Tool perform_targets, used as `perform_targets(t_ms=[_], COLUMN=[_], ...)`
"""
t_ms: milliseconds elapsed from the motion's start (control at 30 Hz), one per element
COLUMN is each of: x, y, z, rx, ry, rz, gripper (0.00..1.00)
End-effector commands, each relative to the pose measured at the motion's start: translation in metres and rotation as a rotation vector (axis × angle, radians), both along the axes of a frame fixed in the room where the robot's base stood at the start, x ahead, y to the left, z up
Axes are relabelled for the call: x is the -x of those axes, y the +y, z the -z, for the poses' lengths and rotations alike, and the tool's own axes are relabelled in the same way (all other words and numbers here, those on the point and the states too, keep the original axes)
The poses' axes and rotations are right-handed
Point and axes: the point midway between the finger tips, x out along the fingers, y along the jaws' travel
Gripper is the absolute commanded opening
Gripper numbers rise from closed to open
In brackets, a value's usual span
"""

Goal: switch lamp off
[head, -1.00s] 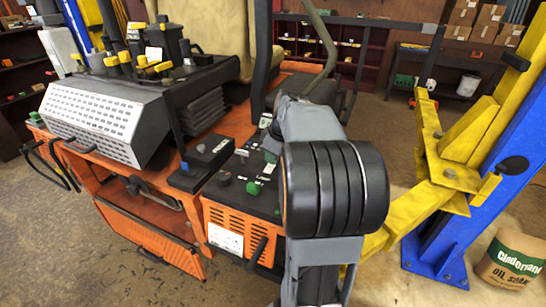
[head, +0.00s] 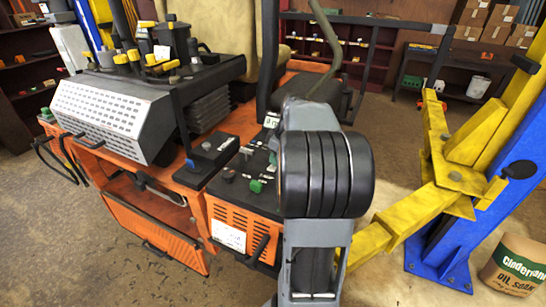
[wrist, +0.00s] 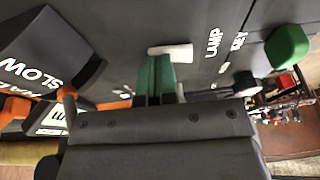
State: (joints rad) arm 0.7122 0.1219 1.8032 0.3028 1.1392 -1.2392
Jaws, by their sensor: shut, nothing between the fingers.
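In the wrist view the word LAMP (wrist: 213,42) is printed on a dark control panel (wrist: 130,28). A short white lever (wrist: 170,49) lies to the left of that word and looks like the lamp switch. My gripper (wrist: 155,68) is shut and empty, with its green fingertips right at the white lever. I cannot tell whether they touch it or which way the lever is set. In the head view the same panel (head: 231,190) is on the orange machine, and my arm hides part of it and my gripper.
A green knob (wrist: 288,47) and the KEY label (wrist: 238,40) are to the right of the lamp label. A dark block marked SLOW (wrist: 55,50) is at the left.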

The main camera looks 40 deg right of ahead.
Motion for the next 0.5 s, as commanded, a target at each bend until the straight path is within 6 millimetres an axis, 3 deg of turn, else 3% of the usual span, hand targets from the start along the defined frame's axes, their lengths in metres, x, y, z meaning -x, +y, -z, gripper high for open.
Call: perform_targets(t_ms=[500], x=[0.005], y=[0.015], z=[-0.004], rx=[0.002], ry=[-0.001], rz=[-0.004], gripper=[0.00])
